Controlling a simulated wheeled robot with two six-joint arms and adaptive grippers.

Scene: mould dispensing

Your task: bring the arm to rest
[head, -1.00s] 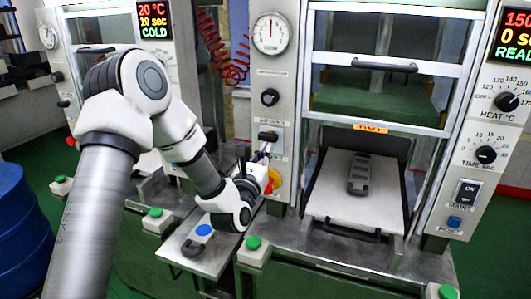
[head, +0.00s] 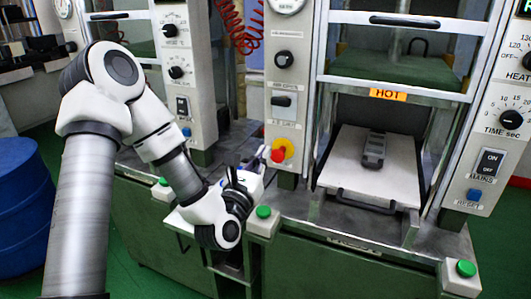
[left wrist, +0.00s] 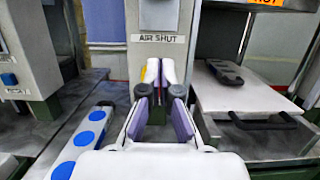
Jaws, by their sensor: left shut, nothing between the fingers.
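My left arm (head: 165,135) comes in from the left and bends down at the elbow. Its gripper (head: 264,153) is shut and empty, pointing at the front panel of the middle press. The fingertips are just left of the red button on a yellow disc (head: 282,151) in the head view; I cannot tell whether they touch the panel. In the left wrist view the closed fingers (left wrist: 157,73) point at the panel below the "AIR SHUT" label (left wrist: 160,38), with some yellow showing behind them. My right gripper is not in view.
The press marked "HOT" has a white plate (head: 345,172) drawn out with a grey mould (head: 374,149) on it. Green buttons (head: 263,211) line the front edge. A strip with blue discs (left wrist: 88,138) lies left of the gripper. A blue barrel (head: 18,205) stands at left.

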